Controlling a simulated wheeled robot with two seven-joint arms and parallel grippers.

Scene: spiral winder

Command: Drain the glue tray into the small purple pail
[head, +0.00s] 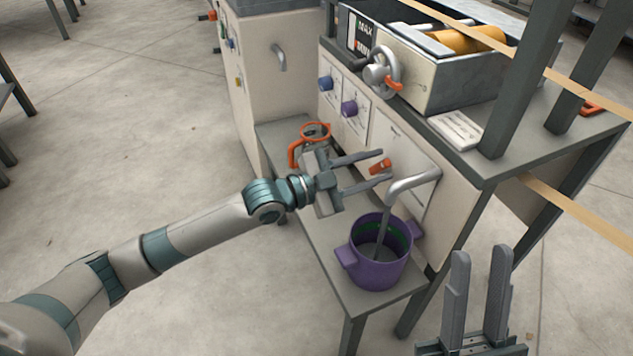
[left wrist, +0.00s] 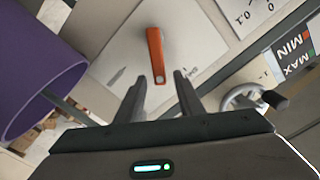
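The small purple pail (head: 363,272) stands upright on a low grey bench, under a bent grey spout (head: 415,182). A thin grey strand, seemingly glue, hangs from the spout's mouth into the pail. The glue tray (head: 437,97) is a grey metal trough on the machine top; its contents are hidden. An orange lever (head: 380,166) sits on the cream panel by the spout; it also shows in the left wrist view (left wrist: 156,50). My left gripper (head: 387,168) is open, its fingertips on either side of the lever's free end. My right gripper (head: 482,258) is open and empty at lower right.
An orange-handled container (head: 315,133) stands on the bench behind my left gripper. A crank wheel (head: 378,77), blue and purple knobs (head: 349,108) and a MAX/MIN gauge (head: 360,38) are on the machine. Grey posts and tan strips cross at right.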

